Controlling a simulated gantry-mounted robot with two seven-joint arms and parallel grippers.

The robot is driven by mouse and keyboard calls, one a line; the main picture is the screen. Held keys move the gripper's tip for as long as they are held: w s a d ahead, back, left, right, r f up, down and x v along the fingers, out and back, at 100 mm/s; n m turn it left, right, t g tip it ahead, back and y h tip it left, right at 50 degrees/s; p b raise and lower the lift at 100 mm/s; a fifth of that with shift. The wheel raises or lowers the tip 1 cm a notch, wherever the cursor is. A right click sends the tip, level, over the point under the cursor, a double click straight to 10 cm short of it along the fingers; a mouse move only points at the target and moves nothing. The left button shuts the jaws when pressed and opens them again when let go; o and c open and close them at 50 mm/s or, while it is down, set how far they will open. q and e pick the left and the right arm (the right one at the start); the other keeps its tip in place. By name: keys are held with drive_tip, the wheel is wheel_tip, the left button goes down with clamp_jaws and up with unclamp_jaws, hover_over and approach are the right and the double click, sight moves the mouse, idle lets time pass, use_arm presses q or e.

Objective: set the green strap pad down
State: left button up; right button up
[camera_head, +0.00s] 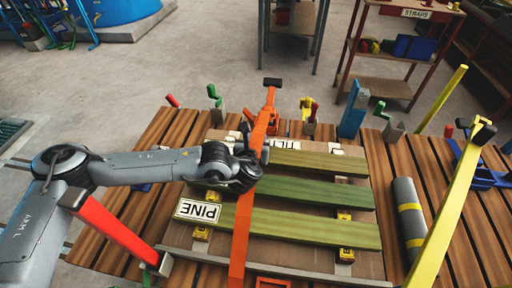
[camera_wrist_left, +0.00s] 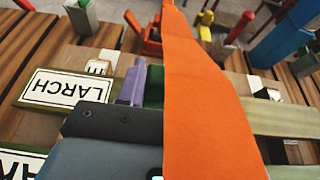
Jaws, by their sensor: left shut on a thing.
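My left gripper (camera_head: 247,168) is over the boards, right beside the orange strap bar (camera_head: 243,222). In the left wrist view the orange bar (camera_wrist_left: 208,110) fills the middle and hides much of the jaws. A sliver of the green strap pad (camera_wrist_left: 153,86) shows beside a purple fingertip, between it and the orange bar. The gripper is shut on this pad. Most of the pad is hidden, and I cannot make it out in the head view. Whether it touches the bar or the boards is unclear. My right gripper is not in view.
Green boards (camera_head: 300,225) lie across a brown panel on the slatted table, with yellow blocks between them. A yellow bar (camera_head: 450,205) and grey roll (camera_head: 409,215) are at right.

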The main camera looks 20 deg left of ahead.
use_arm(q)
drive_tip(key=shift+f, duration=1.05)
drive_tip(key=shift+b, duration=0.3)
drive_tip(key=shift+f, duration=0.3)
drive_tip(key=o, duration=1)
drive_tip(key=shift+r, duration=0.1)
